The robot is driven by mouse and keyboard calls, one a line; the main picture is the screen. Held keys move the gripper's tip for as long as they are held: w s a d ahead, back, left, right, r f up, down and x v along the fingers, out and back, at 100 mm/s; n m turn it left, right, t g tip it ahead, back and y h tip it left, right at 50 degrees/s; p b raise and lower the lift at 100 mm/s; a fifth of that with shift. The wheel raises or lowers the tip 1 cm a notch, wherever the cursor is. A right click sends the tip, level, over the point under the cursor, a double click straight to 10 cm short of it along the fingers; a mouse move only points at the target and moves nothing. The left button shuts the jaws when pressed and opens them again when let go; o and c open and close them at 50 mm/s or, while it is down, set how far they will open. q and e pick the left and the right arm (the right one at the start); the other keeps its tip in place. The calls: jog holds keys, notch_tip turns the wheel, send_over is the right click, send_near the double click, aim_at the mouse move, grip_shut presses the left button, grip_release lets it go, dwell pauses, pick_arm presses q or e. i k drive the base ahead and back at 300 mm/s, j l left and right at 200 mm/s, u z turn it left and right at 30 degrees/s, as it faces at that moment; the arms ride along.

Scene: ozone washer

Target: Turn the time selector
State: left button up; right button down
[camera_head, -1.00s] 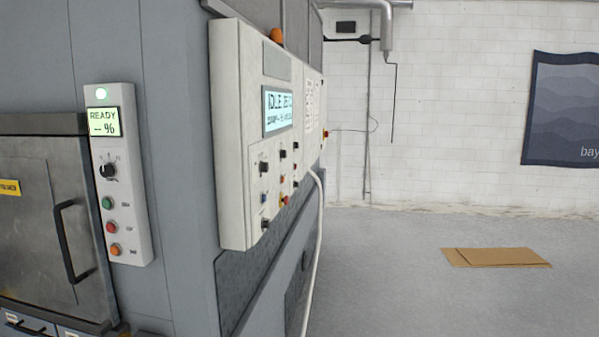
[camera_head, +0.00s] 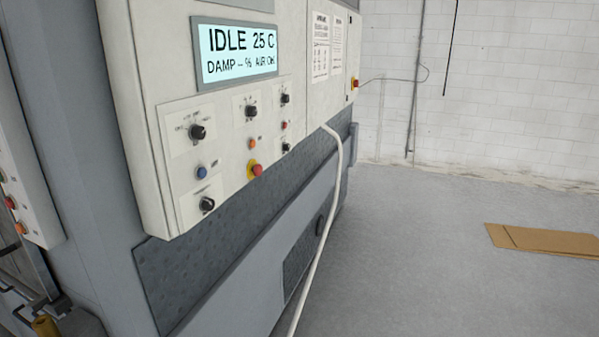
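A light control panel (camera_head: 225,130) is fixed to the side of the grey machine. Its display (camera_head: 237,52) reads "IDLE 25 C" and "DAMP -- % AIR OK". Black rotary knobs sit below it: an upper left knob (camera_head: 197,132), an upper middle knob (camera_head: 250,111), an upper right knob (camera_head: 285,99), a lower left knob (camera_head: 207,204) and a small lower right knob (camera_head: 286,147). Their labels are too small to read, so I cannot tell which is the time selector. Neither of my grippers is in view.
A white hose (camera_head: 329,200) hangs down at the right. Open floor (camera_head: 430,270) lies right of the machine, with flat cardboard (camera_head: 545,240) on it.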

aim_at(251, 111)
jog(key=i+l+u, duration=0.1)
jog(key=i+l, duration=0.15)
jog(key=l, duration=0.2)
jog(key=i+l+u, duration=0.1)
jog(key=l, duration=0.3)
jog(key=i+l, duration=0.3)
jog(key=l, duration=0.2)
jog(key=i+l+u, duration=0.15)
jog(key=l, duration=0.3)
jog(key=i+l+u, duration=0.1)
jog(key=l, duration=0.35)
jog(key=i+l+u, duration=0.1)
jog(key=i+l, duration=0.15)
jog(key=l, duration=0.25)
jog(key=i+l+u, duration=0.1)
jog(key=l, duration=0.4)
jog(key=i+l+u, duration=0.1)
jog(key=l, duration=0.4)
jog(key=i, duration=0.05)
